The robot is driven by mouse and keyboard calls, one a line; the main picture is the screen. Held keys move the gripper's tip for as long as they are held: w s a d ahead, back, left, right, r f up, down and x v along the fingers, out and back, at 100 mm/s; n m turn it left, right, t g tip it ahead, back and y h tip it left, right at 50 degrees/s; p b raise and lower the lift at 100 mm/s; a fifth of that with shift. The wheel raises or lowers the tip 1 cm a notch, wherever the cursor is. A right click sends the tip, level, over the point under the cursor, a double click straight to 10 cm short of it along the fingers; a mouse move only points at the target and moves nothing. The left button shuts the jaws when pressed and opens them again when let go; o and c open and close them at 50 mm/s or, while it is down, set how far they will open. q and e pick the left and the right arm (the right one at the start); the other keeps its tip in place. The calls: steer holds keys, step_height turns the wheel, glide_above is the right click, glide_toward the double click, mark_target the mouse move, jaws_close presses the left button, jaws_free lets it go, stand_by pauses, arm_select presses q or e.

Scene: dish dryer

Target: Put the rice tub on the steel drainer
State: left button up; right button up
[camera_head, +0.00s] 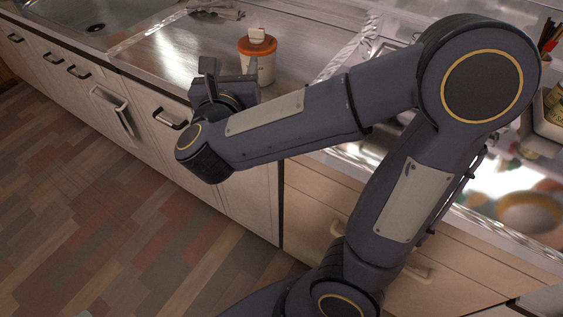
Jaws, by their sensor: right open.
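The rice tub (264,70), a pale tub with an orange-brown lid and a white block-like knob, stands upright on the shiny steel worktop. My right gripper (230,68) is open just in front of and to the left of the tub, near the counter's front edge. One finger overlaps the tub in the picture; I cannot tell whether they touch. The steel drainer (165,58) appears to be the bare metallic surface between the tub and the sink. The tub's lower front is partly hidden by the gripper. My left gripper is out of view.
The sink (95,15) lies at the upper left. Some utensils (217,11) lie at the worktop's back. White cabinets with handles (170,119) run below the front edge. My right arm covers much of the counter to the right, where jars (553,97) stand.

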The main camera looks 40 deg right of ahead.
steer(key=s+a+f+n+t+y, duration=0.1)
steer(key=a+n+y, duration=0.1)
steer(key=n+y, duration=0.75)
steer(key=s+a+n+t+y, duration=0.1)
steer(key=s+a+n+y, duration=0.3)
steer(key=n, duration=1.1)
steer(key=s+d+f+n+g+y, duration=0.1)
steer(key=s+f+n+g, duration=0.4)
steer(key=s+f+n, duration=0.2)
steer(key=s+d+f+n+g, duration=0.2)
steer(key=s+f+n+g, duration=0.3)
steer(key=s+f+n, duration=0.2)
steer(key=s+n, duration=0.2)
steer(key=shift+d+n+y, duration=0.3)
steer(key=shift+n+y, duration=0.05)
steer(key=shift+s, duration=0.1)
